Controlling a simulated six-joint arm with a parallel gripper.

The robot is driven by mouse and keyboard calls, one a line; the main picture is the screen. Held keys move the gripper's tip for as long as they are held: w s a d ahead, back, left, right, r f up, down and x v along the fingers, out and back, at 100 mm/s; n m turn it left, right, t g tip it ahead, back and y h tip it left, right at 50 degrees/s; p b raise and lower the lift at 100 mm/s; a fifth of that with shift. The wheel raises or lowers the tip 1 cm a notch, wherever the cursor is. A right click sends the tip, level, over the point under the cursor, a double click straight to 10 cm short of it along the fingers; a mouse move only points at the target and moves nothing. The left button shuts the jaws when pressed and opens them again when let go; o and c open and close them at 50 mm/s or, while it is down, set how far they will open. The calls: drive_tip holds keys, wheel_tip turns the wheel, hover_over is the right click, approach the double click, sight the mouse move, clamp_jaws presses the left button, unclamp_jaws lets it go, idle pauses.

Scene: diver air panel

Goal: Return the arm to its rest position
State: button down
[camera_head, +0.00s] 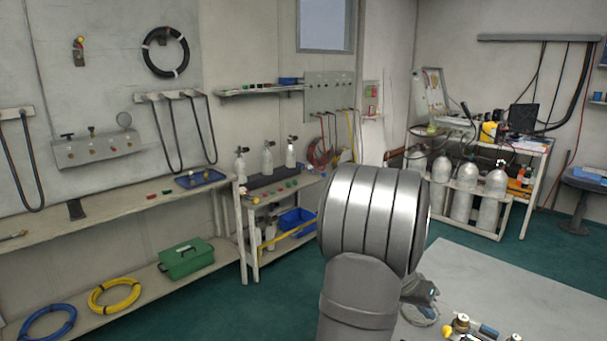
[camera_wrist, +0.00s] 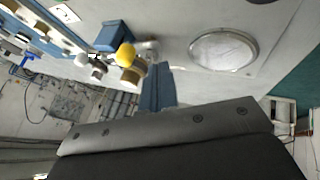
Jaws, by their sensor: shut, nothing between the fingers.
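My arm's large silver link fills the middle of the head view and hides part of what is behind it. My gripper (camera_wrist: 165,125) shows as a dark grey bar with bolts across the bottom of the wrist view. It is shut with nothing held. Beyond it in the wrist view lie a yellow ball knob (camera_wrist: 125,55) beside a brass fitting, and a round gauge-like disc (camera_wrist: 223,50) on a pale grey surface. The gripper's fingertips cannot be made out in the head view.
A pale grey table (camera_head: 510,285) stands at the lower right, with brass and yellow fittings (camera_head: 463,323) at its front. A shelf cart (camera_head: 246,235) stands left of my arm. Grey cylinders (camera_head: 463,205) stand in a rack behind. Green floor (camera_head: 215,300) is open at lower left.

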drive_tip(key=s+a+r+n+t, duration=0.3)
drive_tip(key=s+a+r+n, duration=0.25)
drive_tip(key=a+r, duration=0.2)
drive_tip(key=w+d+f+m+g, duration=0.5)
drive_tip(key=w+d+f+m, duration=0.3)
drive_tip(key=m, duration=0.2)
drive_tip(key=w+a+r+n+y, duration=0.1)
drive_tip(key=w+a+r+n, duration=0.2)
drive_tip(key=r, duration=0.6)
drive_tip(key=shift+w+a+n+g+y, duration=0.3)
drive_tip(key=shift+a+n, duration=0.15)
drive_tip(key=shift+a, duration=0.4)
idle(0.4)
